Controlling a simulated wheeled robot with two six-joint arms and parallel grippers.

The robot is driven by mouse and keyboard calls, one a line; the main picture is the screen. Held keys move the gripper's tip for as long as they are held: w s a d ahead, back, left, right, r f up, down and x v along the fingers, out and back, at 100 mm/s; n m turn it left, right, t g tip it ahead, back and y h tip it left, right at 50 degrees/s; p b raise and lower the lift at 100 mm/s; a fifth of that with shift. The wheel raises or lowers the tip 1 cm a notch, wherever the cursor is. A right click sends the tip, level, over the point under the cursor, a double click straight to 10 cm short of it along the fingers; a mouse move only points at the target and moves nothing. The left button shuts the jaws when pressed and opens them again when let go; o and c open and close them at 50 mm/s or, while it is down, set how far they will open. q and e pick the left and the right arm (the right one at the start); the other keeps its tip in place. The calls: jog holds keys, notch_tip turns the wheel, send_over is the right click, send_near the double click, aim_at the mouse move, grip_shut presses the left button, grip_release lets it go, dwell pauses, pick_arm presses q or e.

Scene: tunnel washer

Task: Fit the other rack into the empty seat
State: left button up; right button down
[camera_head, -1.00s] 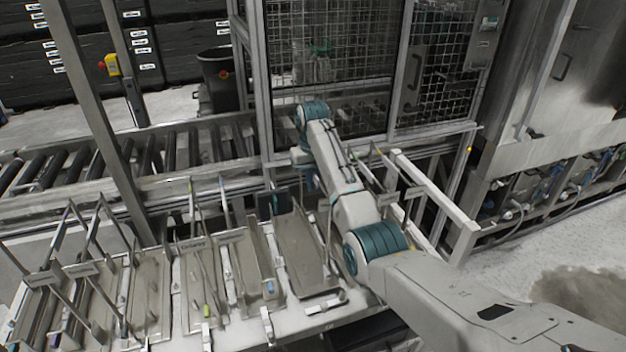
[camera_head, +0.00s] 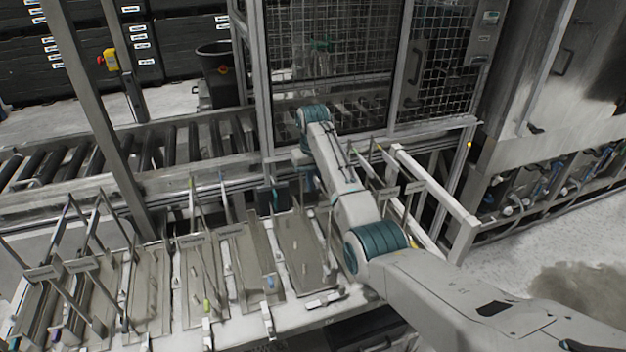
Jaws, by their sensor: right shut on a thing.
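My right arm reaches in from the lower right, with its wrist over the back edge of the bench. My right gripper (camera_head: 306,182) points down there, partly hidden by my own arm. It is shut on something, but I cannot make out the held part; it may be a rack. Racks with upright rods and small label plates stand in a row, among them one at the left (camera_head: 82,264) and one in the middle (camera_head: 193,239). A bare tray-like seat (camera_head: 300,255) without a label plate lies just left of my arm. My left gripper is not in view.
A roller conveyor (camera_head: 195,145) runs behind the bench. A mesh guard with metal posts (camera_head: 404,70) rises behind my wrist. A pale rail frame (camera_head: 435,195) and more label plates (camera_head: 415,187) stand right of my arm.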

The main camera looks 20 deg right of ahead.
jog(key=shift+f, duration=0.15)
dwell(0.7)
jog(key=c, duration=1.5)
grip_release()
jog(key=shift+o, duration=0.2)
jog(key=shift+s, duration=0.15)
